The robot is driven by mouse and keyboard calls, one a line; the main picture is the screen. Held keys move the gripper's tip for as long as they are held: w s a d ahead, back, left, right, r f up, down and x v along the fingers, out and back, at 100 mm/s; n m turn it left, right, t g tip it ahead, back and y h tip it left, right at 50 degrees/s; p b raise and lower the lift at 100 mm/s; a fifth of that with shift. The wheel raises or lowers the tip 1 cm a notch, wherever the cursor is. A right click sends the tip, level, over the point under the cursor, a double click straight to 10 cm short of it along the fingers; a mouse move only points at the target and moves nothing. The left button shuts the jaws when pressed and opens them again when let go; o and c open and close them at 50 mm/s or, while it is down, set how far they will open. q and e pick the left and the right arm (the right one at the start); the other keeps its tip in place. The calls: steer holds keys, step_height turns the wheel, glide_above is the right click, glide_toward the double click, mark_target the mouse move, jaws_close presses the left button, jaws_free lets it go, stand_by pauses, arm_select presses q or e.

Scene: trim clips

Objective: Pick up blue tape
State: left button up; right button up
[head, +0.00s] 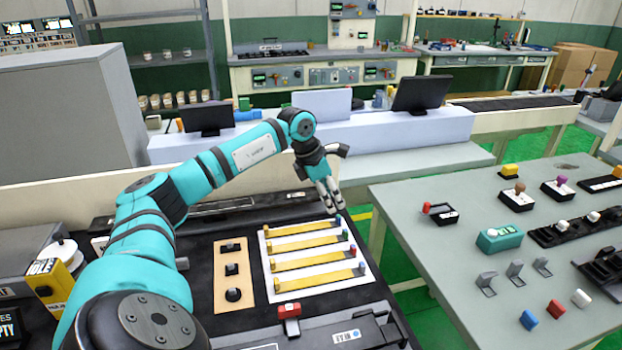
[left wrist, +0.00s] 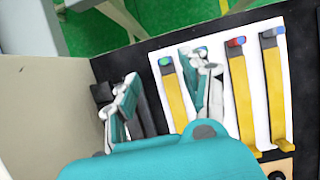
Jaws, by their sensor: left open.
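Several yellow strips with small coloured ends lie side by side on a white board (head: 268,262). The top strip (head: 300,227) has a blue tip (head: 337,218) in the head view; other tips look green, blue or red. My left gripper (head: 329,195) is open and empty, hanging above the far right end of the board. In the left wrist view its fingers (left wrist: 166,95) are apart, on either side of the leftmost strip. I cannot tell which tip is the task's blue tape.
A tan plate (head: 232,270) with black knobs lies left of the board. A red-topped part (head: 290,312) sits in front. The grey table (head: 430,220) at right holds coloured blocks, including a blue one (head: 528,319), and a teal box (head: 500,240). Monitors stand behind.

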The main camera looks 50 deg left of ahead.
mark_target(337, 216)
arm_select(q)
steer(key=shift+s+p+x, duration=0.2)
steer(key=shift+p+x, duration=0.15)
steer(key=shift+x, duration=1.2)
steer(key=shift+s+p+x, duration=0.2)
steer(key=shift+p+x, duration=0.15)
steer(key=shift+x, duration=1.2)
steer(key=shift+f, duration=0.15)
steer(key=shift+c, duration=0.2)
jaws_close()
